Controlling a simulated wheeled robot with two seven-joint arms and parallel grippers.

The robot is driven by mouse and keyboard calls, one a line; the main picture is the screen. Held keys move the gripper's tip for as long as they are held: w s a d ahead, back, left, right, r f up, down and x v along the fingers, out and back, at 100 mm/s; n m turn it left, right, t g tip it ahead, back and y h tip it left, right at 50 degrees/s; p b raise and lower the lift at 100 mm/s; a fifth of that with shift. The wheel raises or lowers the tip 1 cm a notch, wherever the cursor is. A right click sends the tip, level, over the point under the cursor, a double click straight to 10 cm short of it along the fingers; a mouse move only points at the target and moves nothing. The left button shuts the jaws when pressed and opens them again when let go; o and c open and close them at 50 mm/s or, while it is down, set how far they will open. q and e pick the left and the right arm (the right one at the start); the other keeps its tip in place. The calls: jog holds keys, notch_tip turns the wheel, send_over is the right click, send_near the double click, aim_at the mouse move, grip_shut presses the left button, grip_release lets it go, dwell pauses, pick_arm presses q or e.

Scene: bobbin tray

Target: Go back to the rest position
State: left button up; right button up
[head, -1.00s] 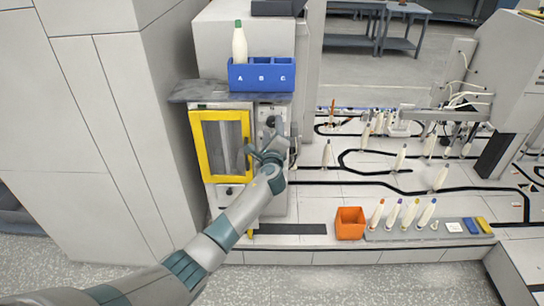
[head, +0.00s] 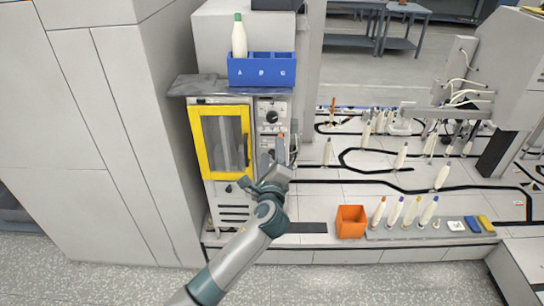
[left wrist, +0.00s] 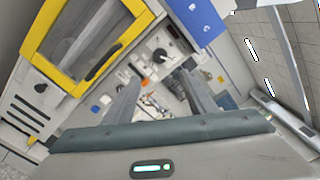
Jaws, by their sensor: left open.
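My left gripper (head: 262,165) is open and empty in front of the machine with the yellow-framed door (head: 221,145). In the head view it overlaps the lower right of that machine, clear of the door handle. In the left wrist view the two fingers (left wrist: 163,95) stand apart, with the control panel (left wrist: 160,60) behind them and the yellow door frame at the left. The blue tray (head: 262,70) marked with letters stands on top of the machine. A white bobbin with a green top (head: 239,38) stands upright in its left compartment. My right gripper is not in view.
An orange bin (head: 351,222) and a row of bobbins with coloured tips (head: 403,210) stand on the low platform at the right. More bobbins stand along the black track (head: 400,171). A tall grey cabinet (head: 90,130) closes off the left. Floor is clear in front.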

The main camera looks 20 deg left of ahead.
pick_arm(q)
jog(key=shift+s, duration=0.2)
jog(key=shift+f, duration=0.1)
jog(key=s+a+f+n+g+h, duration=0.1)
jog(key=s+f+n+g, duration=0.2)
jog(key=f, duration=1.3)
jog(key=s+f+n+g+h, duration=0.1)
jog(key=s+f+g+h, duration=0.3)
jog(key=f, duration=1.3)
jog(key=s+a+f+n+g+y+b, duration=0.1)
jog(key=s+f+n+g+b, duration=0.3)
jog(key=s+f, duration=1.45)
jog(key=s+a+f+n+g, duration=0.1)
jog(key=s+f+n, duration=0.2)
jog(key=s, duration=1)
jog(key=s+a+f+n+g+p, duration=0.1)
jog(key=s+f+n, duration=0.3)
jog(key=s+f, duration=0.6)
jog(key=s+a+f+n+g+h, duration=0.1)
jog(key=s+f+n+g, duration=0.2)
jog(key=s, duration=1.4)
notch_tip(320, 180, down, 4)
jog(key=shift+s+r+n, duration=0.2)
jog(key=shift+s+n, duration=0.1)
jog(key=shift+n, duration=0.2)
